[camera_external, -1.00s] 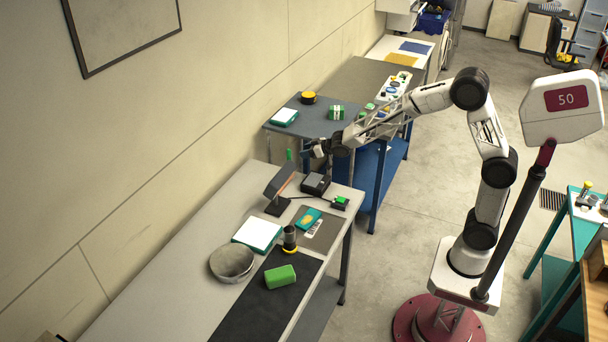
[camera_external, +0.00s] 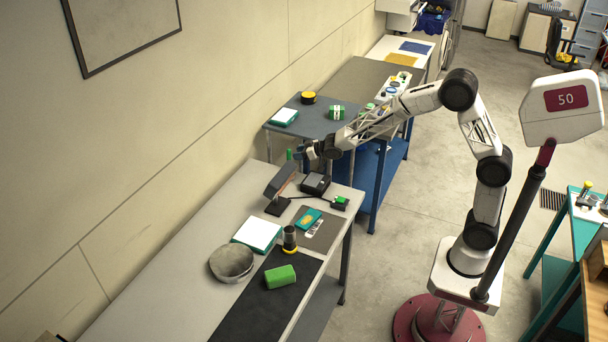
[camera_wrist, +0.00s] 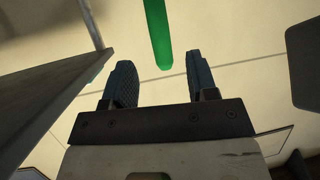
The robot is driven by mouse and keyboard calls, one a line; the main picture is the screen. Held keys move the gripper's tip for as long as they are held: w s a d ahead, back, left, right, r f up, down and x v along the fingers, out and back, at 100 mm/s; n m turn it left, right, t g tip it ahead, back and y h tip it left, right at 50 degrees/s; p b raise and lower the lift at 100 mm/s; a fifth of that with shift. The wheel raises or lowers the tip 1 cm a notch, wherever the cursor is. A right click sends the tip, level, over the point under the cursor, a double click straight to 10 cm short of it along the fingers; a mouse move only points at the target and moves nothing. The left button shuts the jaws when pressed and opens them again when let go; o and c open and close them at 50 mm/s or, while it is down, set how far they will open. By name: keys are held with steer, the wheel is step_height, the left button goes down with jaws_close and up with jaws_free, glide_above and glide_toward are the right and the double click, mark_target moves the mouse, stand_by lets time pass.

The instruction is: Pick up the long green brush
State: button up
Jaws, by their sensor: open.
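The long green brush shows in the wrist view as a plain green bar (camera_wrist: 158,30), coming down from the top edge and ending near the gap between my fingertips. In the external view a small upright green piece (camera_external: 289,155), likely the same brush, shows just left of my gripper, behind the bench's far end. My gripper (camera_external: 303,153) is open and empty there, and its two dark ridged fingers (camera_wrist: 158,64) show apart in the wrist view. The bar's near end lies between the finger lines; I cannot tell its depth. Its bristles cannot be made out.
A tilted dark screen (camera_external: 280,180) and a black box (camera_external: 315,184) stand on the grey bench (camera_external: 185,255) close below my gripper. A blue table (camera_external: 315,122) is behind, with a yellow-black roll (camera_external: 308,98) on it. The wall runs along the left.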

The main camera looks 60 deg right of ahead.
mark_target(289, 154)
steer(key=shift+w, duration=0.25)
steer(key=shift+x, duration=2.55)
steer(key=shift+a, duration=0.1)
jaws_close()
